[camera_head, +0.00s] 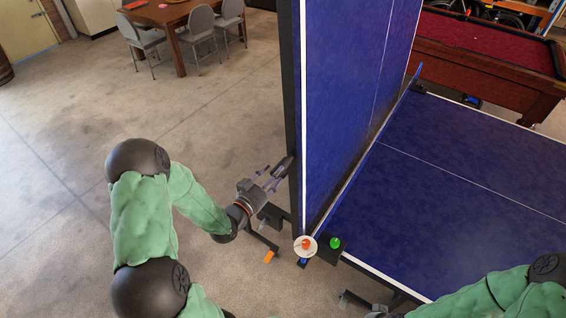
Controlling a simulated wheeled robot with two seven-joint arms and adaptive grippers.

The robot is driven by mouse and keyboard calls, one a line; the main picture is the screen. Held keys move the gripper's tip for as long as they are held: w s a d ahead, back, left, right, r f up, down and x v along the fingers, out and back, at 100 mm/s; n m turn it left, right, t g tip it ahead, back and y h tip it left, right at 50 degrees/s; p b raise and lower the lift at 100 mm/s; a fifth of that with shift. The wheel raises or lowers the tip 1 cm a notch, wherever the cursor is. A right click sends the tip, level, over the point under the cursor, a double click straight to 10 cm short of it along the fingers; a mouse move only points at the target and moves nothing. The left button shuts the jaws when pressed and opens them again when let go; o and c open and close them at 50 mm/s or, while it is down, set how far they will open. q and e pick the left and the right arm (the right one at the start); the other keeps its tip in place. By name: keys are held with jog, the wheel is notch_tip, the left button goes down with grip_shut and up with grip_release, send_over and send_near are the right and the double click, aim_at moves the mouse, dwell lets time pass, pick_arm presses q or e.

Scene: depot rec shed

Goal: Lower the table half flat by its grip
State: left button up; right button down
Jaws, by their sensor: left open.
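The blue table half (340,95) stands upright, its dark edge facing left. The other blue table half (460,170) lies flat to the right. A dark piece that looks like the grip (285,164) sits at the upright half's left edge. My left gripper (272,178) is open just left of that edge, its fingers pointing at the dark piece. I cannot tell whether the fingers touch it. My right arm comes in at the bottom right.
A red pool table (480,50) stands behind right. A wooden table (172,14) with grey chairs (198,25) stands back left. The floor at left is clear.

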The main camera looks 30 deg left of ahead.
aim_at(283, 164)
pick_arm(q)
jog(key=w, duration=0.4)
jog(key=w+p, duration=0.1)
jog(key=shift+w+d, duration=0.25)
jog(key=shift+w, duration=0.15)
grip_shut()
